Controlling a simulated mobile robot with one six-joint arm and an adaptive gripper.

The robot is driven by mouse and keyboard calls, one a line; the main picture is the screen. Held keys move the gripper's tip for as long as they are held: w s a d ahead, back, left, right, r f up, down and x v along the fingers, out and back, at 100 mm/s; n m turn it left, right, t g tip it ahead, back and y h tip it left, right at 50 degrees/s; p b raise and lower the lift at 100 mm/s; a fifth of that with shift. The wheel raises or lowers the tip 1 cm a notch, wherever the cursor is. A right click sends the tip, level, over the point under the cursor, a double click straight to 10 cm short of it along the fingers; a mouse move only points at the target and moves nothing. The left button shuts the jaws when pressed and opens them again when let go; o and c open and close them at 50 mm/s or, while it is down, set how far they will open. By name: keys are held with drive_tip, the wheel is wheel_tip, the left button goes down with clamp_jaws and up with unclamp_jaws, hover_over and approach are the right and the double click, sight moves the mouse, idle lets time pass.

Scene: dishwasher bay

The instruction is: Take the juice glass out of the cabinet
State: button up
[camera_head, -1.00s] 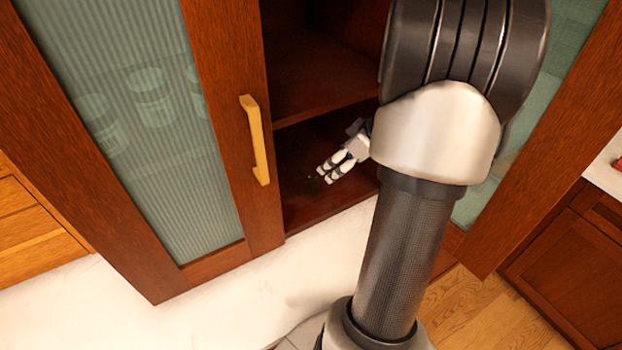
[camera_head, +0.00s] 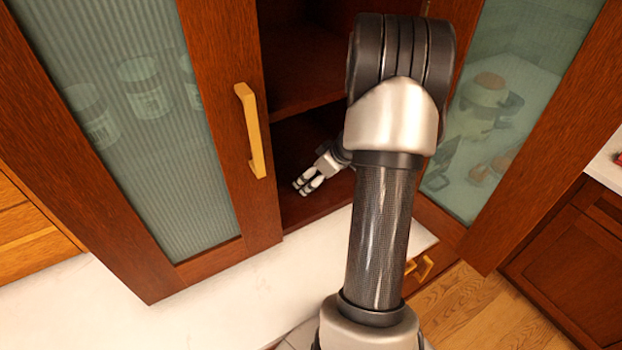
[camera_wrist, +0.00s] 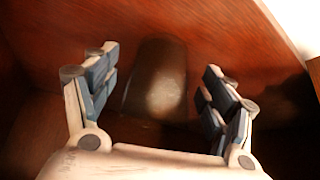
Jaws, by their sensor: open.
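The cabinet (camera_head: 300,208) stands open in the head view, with its lower compartment dark inside. My gripper (camera_head: 308,187) reaches into this compartment, low near its floor and close to the left door's edge. In the wrist view my gripper (camera_wrist: 160,78) has its two fingers spread wide apart. A dark, see-through shape that looks like the juice glass (camera_wrist: 157,85) shows between the fingers, with a gap on each side. I cannot tell its exact depth between them. The glass cannot be made out in the head view.
The left glass-paned door (camera_head: 228,130) with its yellow handle (camera_head: 250,130) borders the opening; jars show dimly behind its pane. The right door (camera_head: 545,150) stands open beside my arm. A shelf (camera_head: 305,95) lies above my gripper. A pale counter (camera_head: 200,300) runs in front.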

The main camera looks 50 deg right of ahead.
drive_tip(key=shift+c, duration=0.5)
drive_tip(key=c, duration=1.2)
